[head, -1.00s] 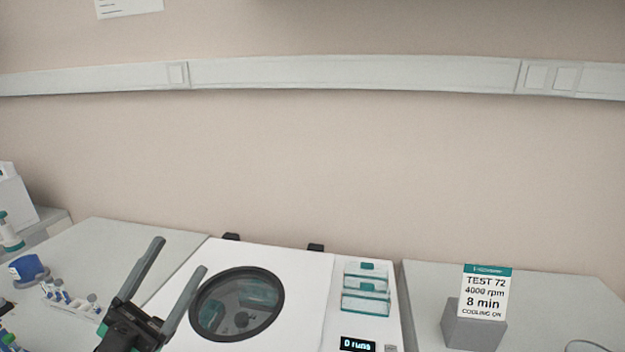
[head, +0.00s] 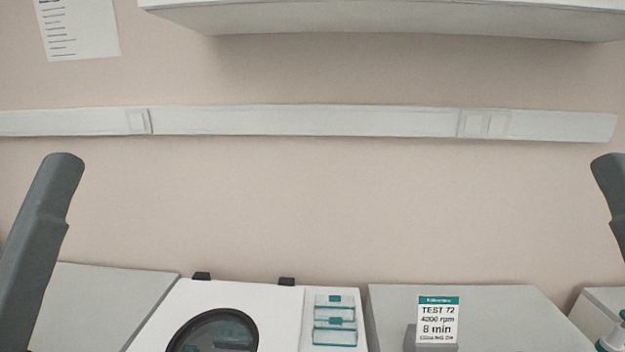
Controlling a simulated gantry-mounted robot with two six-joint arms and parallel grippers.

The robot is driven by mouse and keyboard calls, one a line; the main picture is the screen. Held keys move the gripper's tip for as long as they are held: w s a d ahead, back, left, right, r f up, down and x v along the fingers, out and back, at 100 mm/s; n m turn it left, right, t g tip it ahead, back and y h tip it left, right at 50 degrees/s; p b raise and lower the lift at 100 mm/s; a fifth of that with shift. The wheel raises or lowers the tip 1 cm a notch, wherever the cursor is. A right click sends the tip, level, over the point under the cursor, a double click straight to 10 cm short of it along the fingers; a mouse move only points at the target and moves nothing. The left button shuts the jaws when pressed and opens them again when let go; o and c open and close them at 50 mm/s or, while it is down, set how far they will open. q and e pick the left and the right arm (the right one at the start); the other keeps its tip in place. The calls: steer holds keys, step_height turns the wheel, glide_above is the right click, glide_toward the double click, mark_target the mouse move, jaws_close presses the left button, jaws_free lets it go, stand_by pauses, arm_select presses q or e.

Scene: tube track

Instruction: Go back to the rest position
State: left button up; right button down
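A dark grey rounded finger-like part, which looks like one finger of my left gripper (head: 42,245), stands large and close at the left edge. A similar dark grey part, which looks like my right gripper (head: 610,195), is cut off at the right edge. Only one part shows on each side, so I cannot tell how wide either gripper is. Nothing is seen held. Both appear raised above the bench, in front of the wall.
A white centrifuge (head: 270,300) with a round dark window (head: 215,335) stands below centre. A wall cabinet (head: 380,20) hangs above.

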step_height(320, 180, up, 24)
steer(key=p, duration=2)
steer(key=shift+f, duration=0.2)
step_height(320, 180, down, 49)
steer(key=b, duration=4.8)
steer(key=shift+b, duration=0.35)
steer(key=shift+r, duration=0.1)
